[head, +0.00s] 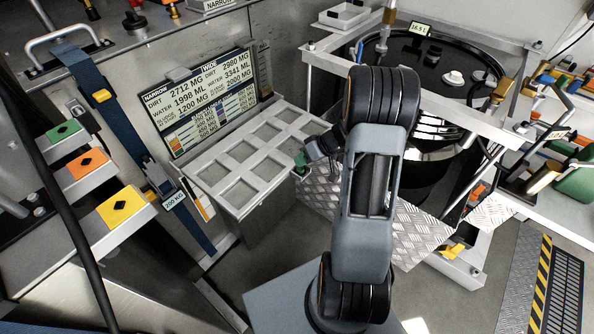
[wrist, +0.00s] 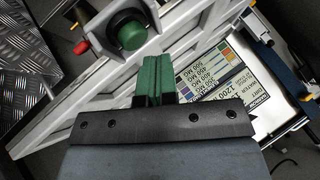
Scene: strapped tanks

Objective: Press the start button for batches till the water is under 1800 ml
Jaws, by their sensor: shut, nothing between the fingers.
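A round green button (wrist: 132,36) in a black collar sits on the edge of the pale tray frame in the wrist view. No label is visible on it. My gripper (wrist: 153,62) has green fingers pressed together, pointing at the frame just below and right of the button; contact cannot be told. In the head view my gripper (head: 301,161) is a small green tip by the tray's right corner, and the button is not distinct there. The display board (head: 206,97) reads water 1998 ML under NARROW and 3341 ML under WIDE.
A red knob (wrist: 82,47) sits left of the green button. The metal tray (head: 222,160) has several empty square recesses. Green, orange and yellow blocks (head: 121,206) stand at left. A black tank (head: 432,62) in a metal frame stands behind my arm.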

